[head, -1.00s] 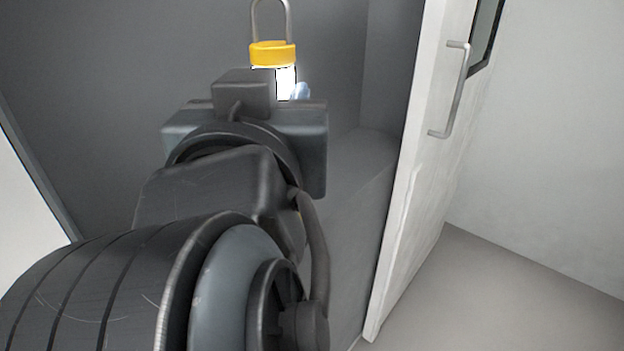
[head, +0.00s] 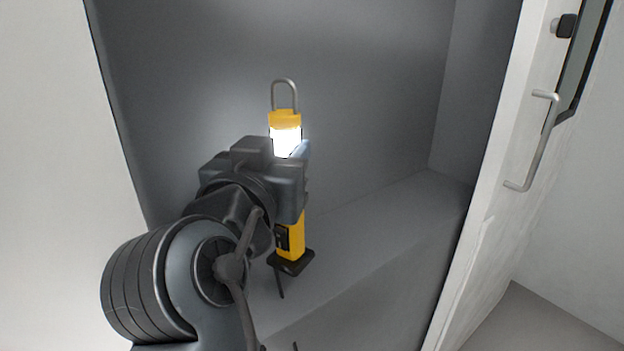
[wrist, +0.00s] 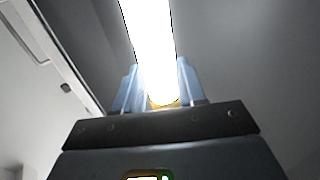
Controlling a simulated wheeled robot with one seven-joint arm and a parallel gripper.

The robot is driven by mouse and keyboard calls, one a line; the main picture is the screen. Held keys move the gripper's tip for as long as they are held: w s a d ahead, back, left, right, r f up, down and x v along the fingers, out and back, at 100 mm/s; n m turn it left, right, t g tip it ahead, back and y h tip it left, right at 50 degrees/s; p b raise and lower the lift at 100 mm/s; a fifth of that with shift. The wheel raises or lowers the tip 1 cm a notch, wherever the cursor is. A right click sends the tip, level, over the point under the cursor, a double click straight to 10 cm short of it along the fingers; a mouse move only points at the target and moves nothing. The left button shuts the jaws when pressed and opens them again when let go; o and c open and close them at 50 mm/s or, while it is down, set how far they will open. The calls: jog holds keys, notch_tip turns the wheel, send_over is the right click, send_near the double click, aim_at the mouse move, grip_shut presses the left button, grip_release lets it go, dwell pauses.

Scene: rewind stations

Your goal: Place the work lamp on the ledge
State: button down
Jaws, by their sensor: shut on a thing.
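The work lamp (head: 289,238) is yellow with a glowing white tube, a grey hoop handle on top and a dark square base. It stands upright in the middle of the head view. My gripper (head: 301,152) is shut on its middle, which hides part of it. In the wrist view, the blue fingers of my gripper (wrist: 158,88) flank the bright tube of the lamp (wrist: 150,45). The ledge (head: 375,222) is a grey surface inside the recess. The base appears over the ledge; I cannot tell whether it touches.
A white door (head: 490,225) with a metal handle (head: 540,140) stands open at the right of the recess. A pale wall (head: 50,180) bounds the left. The ledge to the right of the lamp is clear.

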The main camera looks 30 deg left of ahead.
jog(key=shift+a+f, duration=0.1)
jog(key=shift+f, duration=1.9)
jog(key=shift+f, duration=0.15)
jog(key=c, duration=0.7)
grip_release()
jog(key=shift+o, duration=0.2)
jog(key=b+v, duration=0.1)
jog(key=v, duration=1.1)
